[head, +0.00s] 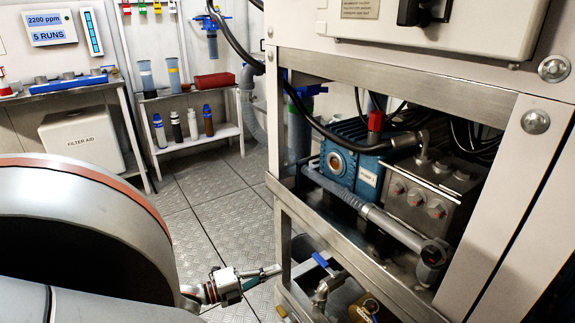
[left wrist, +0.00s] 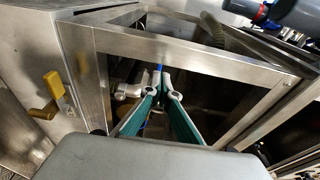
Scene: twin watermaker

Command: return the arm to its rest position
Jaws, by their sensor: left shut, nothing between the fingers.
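My left arm comes in from the left in the head view, with its large grey links filling the lower left. My left gripper (head: 276,270) is at the lower middle, pointing right at the lower part of the steel machine frame (head: 283,232). In the left wrist view its green-sided fingers (left wrist: 165,92) are together and empty, in front of the frame's lower opening. A blue-handled valve (head: 321,262) with a metal pipe fitting is just right of the fingertips in the head view. I cannot tell whether the fingers touch anything. My right gripper is not in view.
A yellow handle (left wrist: 54,86) is on the cabinet at the left in the wrist view. Shelves with bottles (head: 192,124) stand behind. The plated floor (head: 222,190) between is clear.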

